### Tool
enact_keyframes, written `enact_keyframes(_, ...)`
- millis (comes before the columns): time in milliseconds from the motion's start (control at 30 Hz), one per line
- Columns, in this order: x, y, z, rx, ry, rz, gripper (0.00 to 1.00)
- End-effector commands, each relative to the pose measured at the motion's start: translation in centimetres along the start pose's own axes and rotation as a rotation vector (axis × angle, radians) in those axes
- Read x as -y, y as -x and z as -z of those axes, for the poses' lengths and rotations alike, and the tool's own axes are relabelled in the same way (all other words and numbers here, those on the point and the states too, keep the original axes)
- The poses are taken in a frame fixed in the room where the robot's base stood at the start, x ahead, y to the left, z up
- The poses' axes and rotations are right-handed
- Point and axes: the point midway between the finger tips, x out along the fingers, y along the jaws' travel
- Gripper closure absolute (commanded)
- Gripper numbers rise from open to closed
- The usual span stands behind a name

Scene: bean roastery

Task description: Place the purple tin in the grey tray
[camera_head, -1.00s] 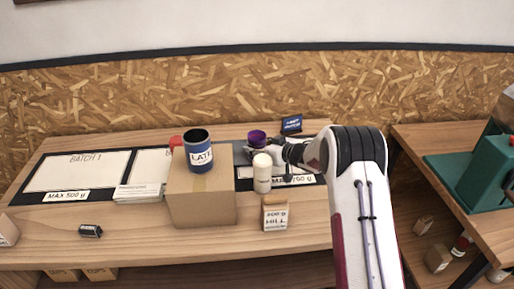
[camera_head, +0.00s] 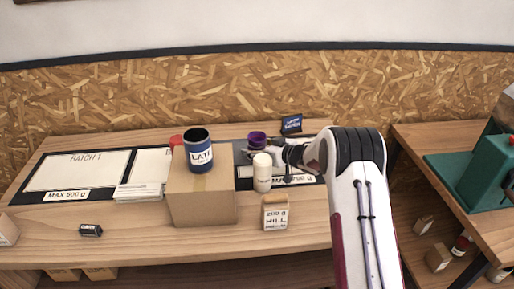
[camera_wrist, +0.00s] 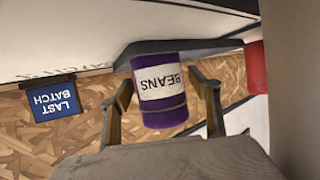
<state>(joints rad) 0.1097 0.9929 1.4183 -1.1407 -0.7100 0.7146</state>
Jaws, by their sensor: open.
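The purple tin (camera_head: 257,138) stands at the back of the table, partly hidden by my gripper (camera_head: 265,151). In the wrist view the tin (camera_wrist: 162,115) appears upside down with a white BEANS label. It lies between my two spread fingers (camera_wrist: 163,85), with a gap visible at each side. The grey tray (camera_head: 242,158) is mostly hidden behind a cardboard box, a white tin and my gripper. In the wrist view the tray's dark edge (camera_wrist: 195,47) runs right at the tin's base. The tin seems to be on the tray, but its contact is not clearly visible.
A cardboard box (camera_head: 203,205) bearing a blue LATE tin (camera_head: 198,154) stands left of my gripper. A white tin (camera_head: 262,172) and a small HILL box (camera_head: 275,213) are in front. A blue LAST BATCH sign (camera_head: 291,124) stands behind.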

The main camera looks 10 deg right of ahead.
Motion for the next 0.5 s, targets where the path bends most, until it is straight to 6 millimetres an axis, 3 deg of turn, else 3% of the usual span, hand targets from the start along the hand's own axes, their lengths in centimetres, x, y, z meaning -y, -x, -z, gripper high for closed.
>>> enact_keyframes(267,0.0,0.9,0.2,0.001,-0.001,0.000,0.38)
enact_keyframes(500,-0.1,3.1,0.3,0.000,-0.001,-0.001,0.38)
